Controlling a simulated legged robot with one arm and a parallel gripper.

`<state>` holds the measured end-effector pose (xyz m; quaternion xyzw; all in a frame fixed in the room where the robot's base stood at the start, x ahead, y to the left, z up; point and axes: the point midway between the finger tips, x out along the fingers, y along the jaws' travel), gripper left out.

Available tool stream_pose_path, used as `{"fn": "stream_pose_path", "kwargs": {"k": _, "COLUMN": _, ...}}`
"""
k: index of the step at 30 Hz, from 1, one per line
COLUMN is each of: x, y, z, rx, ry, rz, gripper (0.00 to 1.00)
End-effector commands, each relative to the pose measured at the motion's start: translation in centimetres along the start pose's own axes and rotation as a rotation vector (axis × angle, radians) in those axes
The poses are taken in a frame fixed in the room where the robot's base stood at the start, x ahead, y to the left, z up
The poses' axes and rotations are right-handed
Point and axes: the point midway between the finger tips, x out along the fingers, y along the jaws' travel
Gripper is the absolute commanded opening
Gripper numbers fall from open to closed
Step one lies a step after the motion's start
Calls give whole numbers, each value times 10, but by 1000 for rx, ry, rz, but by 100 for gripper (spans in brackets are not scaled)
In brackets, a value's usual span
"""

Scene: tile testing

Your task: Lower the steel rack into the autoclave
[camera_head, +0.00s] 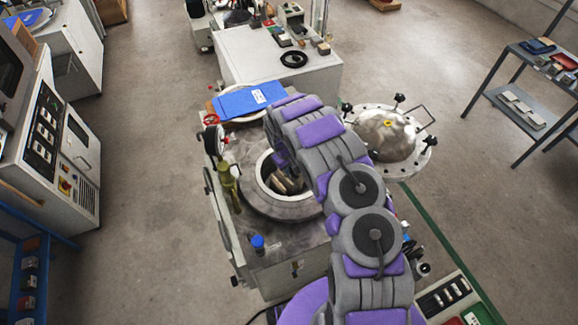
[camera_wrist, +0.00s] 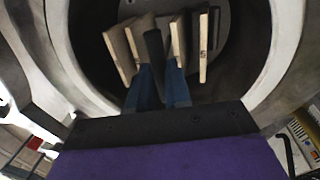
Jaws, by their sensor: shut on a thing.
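The autoclave (camera_head: 255,203) stands open in the head view, with its round mouth under my arm. Its domed lid (camera_head: 388,137) with black knobs sits swung out to the right. Several pale tiles (camera_head: 285,182) show inside the mouth, and the wrist view shows them upright in a row (camera_wrist: 204,48). A dark upright part of the steel rack (camera_wrist: 155,52) stands among them. My gripper (camera_wrist: 163,74) points down into the mouth, its blue fingers shut on the rack. The rack's base and its distance from the chamber floor are hidden. My arm hides the gripper in the head view.
A blue folder (camera_head: 248,99) lies behind the mouth. A pressure gauge (camera_head: 214,140) and a yellow-green valve (camera_head: 230,182) rise at the left edge. A white bench (camera_head: 270,60) stands behind, a control cabinet (camera_head: 60,140) at left, a shelf (camera_head: 520,100) at right. Floor between is clear.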

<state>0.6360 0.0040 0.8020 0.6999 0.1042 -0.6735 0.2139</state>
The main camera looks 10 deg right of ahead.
Motion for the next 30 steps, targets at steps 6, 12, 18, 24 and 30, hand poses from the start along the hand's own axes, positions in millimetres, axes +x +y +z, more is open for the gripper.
{"fn": "stream_pose_path", "kwargs": {"k": 6, "x": 10, "y": -1, "z": -1, "rx": 0, "ry": 2, "rz": 1, "gripper": 0}}
{"fn": "stream_pose_path", "kwargs": {"k": 12, "x": 19, "y": -3, "z": -1, "rx": 0, "ry": 2, "rz": 0, "gripper": 0}}
{"fn": "stream_pose_path", "kwargs": {"k": 18, "x": 28, "y": -4, "z": -1, "rx": 0, "ry": 1, "rz": 0, "gripper": 0}}
{"fn": "stream_pose_path", "kwargs": {"k": 24, "x": 37, "y": -5, "z": 0, "rx": 1, "ry": 1, "rz": 0, "gripper": 0}}
{"fn": "stream_pose_path", "kwargs": {"k": 30, "x": 42, "y": -6, "z": -1, "rx": 1, "ry": 2, "rz": 1, "gripper": 0}}
